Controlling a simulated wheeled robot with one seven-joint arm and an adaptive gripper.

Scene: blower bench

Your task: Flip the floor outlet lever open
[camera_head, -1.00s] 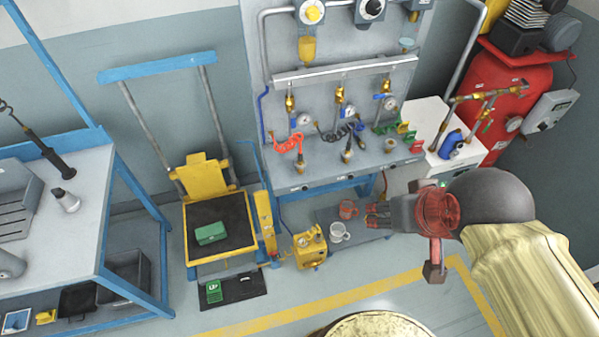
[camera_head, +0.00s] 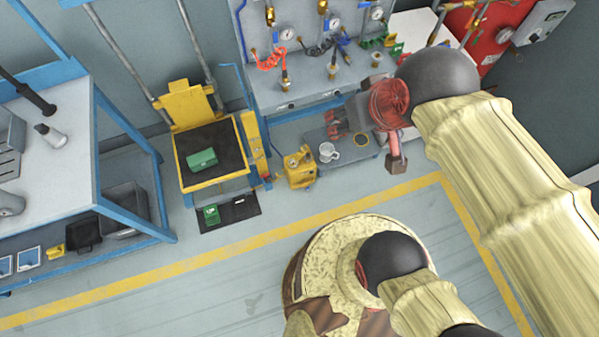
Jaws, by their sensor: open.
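A yellow box-like unit (camera_head: 299,167) stands on the floor left of the low dark shelf and looks like the floor outlet. Small fittings show on its top, but its lever is too small to make out for sure. My gripper (camera_head: 334,122) is open and empty, pointing left. In the picture it is above and right of the yellow unit, in front of the panel's lower edge and apart from the unit.
A white mug (camera_head: 328,152) sits on the low shelf (camera_head: 361,155). A yellow platform cart (camera_head: 213,179) holds a green box (camera_head: 202,160); a black mat (camera_head: 229,212) lies before it. A blue-framed bench (camera_head: 92,150) is at left. Floor before the unit is clear.

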